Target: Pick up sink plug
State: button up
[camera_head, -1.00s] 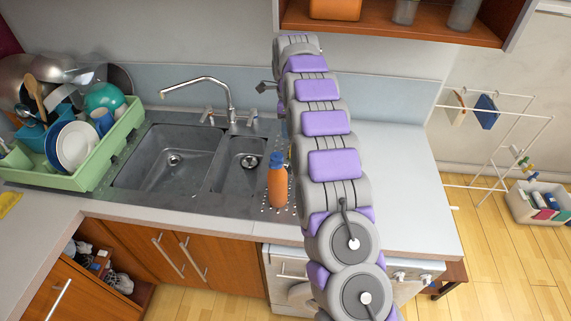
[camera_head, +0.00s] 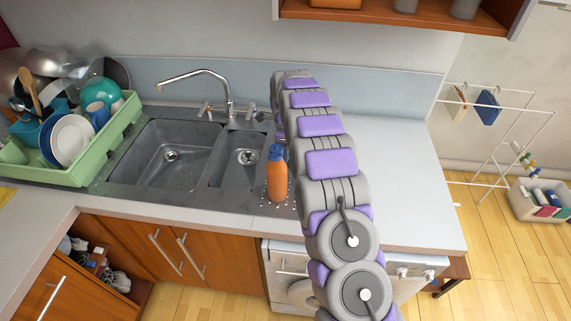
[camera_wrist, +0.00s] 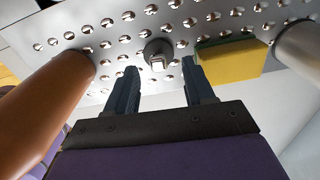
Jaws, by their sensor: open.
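The sink plug (camera_wrist: 157,48), a small dark round piece with a pale metal top, sits on the perforated metal drainboard in the wrist view. My gripper (camera_wrist: 159,68) is open, with its two dark fingers apart. The plug shows between and just beyond the fingertips, and nothing is held. In the head view my arm hides the plug, and the gripper cannot be made out there.
An orange bottle (camera_head: 277,178) stands close by; it fills the left of the wrist view (camera_wrist: 45,105). A yellow-green sponge (camera_wrist: 232,60) lies right of the plug, beside a grey cylinder (camera_wrist: 303,42). The double sink (camera_head: 180,165) and green dish rack (camera_head: 80,172) are left.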

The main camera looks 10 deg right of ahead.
notch_tip(320, 180, down, 2)
jog(key=shift+f, duration=0.25)
jog(key=shift+a, duration=0.1)
jog(key=shift+s+r, duration=0.1)
jog(key=shift+c, duration=0.3)
grip_shut()
